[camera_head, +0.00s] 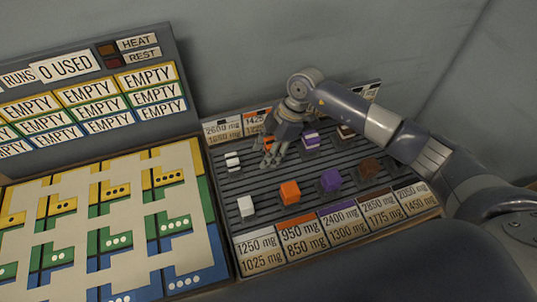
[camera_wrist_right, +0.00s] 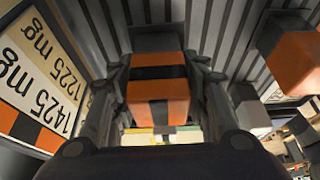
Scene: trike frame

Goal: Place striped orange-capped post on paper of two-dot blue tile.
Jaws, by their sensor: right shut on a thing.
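The striped orange-capped post (camera_head: 268,141) is in the back row of the ribbed tray, mostly hidden behind my right gripper (camera_head: 272,158). In the right wrist view its orange cap with dark stripes (camera_wrist_right: 160,98) sits between the two fingers, which are shut on it. The tile board (camera_head: 140,215) at the left has yellow, green and blue tiles with white paper. A three-dot blue tile (camera_head: 122,298) and a four-dot blue tile (camera_head: 183,282) show at its lower edge. The dots of the two-dot blue tile are not in view. My left gripper is not in view.
The ribbed tray (camera_head: 255,187) also holds a plain orange post (camera_head: 290,192), white posts (camera_head: 246,207), purple posts (camera_head: 330,180) and brown posts (camera_head: 369,169). Weight labels line its front and back edges. A panel with EMPTY cards (camera_head: 88,92) stands behind the board.

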